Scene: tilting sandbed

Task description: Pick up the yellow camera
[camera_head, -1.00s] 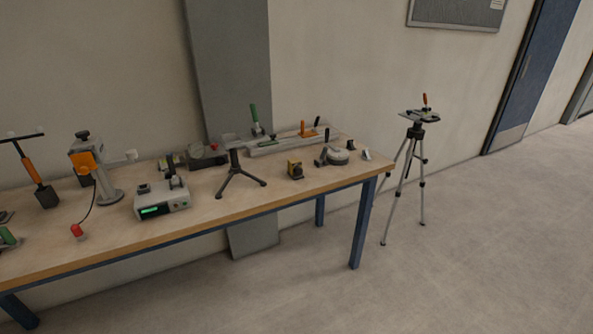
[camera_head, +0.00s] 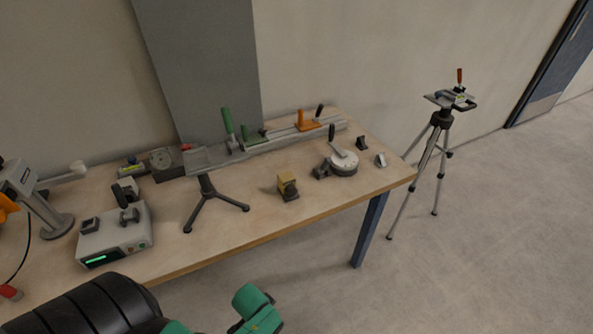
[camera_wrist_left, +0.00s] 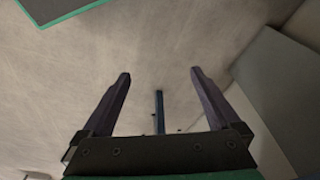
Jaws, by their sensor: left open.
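The yellow camera (camera_head: 287,186) is a small yellow and dark block standing on the wooden table, near its front edge and towards the right end. It does not clearly show in the left wrist view. My left gripper (camera_wrist_left: 158,85) shows in the left wrist view with its two dark fingers spread apart and nothing between them. In the head view, black and green parts of my arm come in at the bottom left, below the table's front edge and well short of the camera. My right gripper is not in view.
A small black tripod (camera_head: 207,203) stands left of the camera, and a round grey device with a handle (camera_head: 343,163) stands to its right. A grey rail fixture (camera_head: 290,135) lies behind. A grey box with a green display (camera_head: 113,240) is further left. A tall tripod (camera_head: 433,150) stands beyond the table.

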